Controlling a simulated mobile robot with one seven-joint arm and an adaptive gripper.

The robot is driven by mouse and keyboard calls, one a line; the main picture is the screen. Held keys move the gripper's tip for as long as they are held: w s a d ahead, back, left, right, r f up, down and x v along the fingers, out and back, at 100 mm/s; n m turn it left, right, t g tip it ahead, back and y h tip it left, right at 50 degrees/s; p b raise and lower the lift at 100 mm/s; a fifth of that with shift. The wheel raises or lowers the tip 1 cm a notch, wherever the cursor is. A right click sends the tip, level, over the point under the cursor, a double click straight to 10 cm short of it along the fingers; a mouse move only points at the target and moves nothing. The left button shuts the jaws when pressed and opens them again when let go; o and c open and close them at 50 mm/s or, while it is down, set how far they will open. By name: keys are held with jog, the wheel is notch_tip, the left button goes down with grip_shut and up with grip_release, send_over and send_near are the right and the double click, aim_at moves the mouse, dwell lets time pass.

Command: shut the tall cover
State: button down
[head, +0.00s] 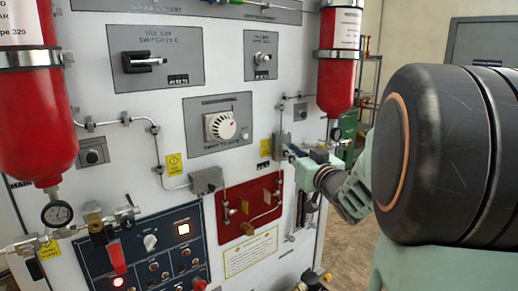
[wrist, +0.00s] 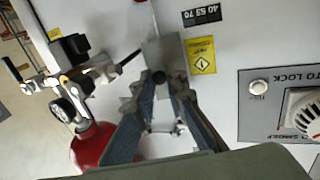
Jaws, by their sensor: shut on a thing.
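My gripper (head: 291,152) reaches the wall panel from the right in the head view. In the wrist view my gripper (wrist: 164,82) has its two fingers close together at a small grey box (wrist: 164,52), with a dark round end between the tips. The fingers hide part of what they grip. The same grey box (head: 281,143) is partly behind my gripper in the head view. I cannot tell for sure which part is the tall cover or how far open it stands.
A red cylinder (head: 337,75) hangs above and right of my gripper; it also shows in the wrist view (wrist: 92,145). A brass valve with a black handle (wrist: 75,75) is beside the fingers. A dial panel (head: 219,125) and a red plate (head: 240,218) lie to the left.

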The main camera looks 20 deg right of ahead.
jog(key=n+y+p, duration=0.1)
jog(key=y, duration=0.1)
jog(key=w+d+n+y+p, duration=0.1)
jog(key=y, duration=0.1)
jog(key=n+g+y+p, duration=0.1)
jog(key=n+y, duration=0.1)
jog(key=shift+w+d+r+p, duration=0.15)
jog(key=shift+w+d+p, duration=0.15)
jog(key=shift+p, duration=0.1)
jog(key=c, duration=1.9)
grip_release()
jog(key=shift+c, duration=0.2)
jog(key=v, duration=1.2)
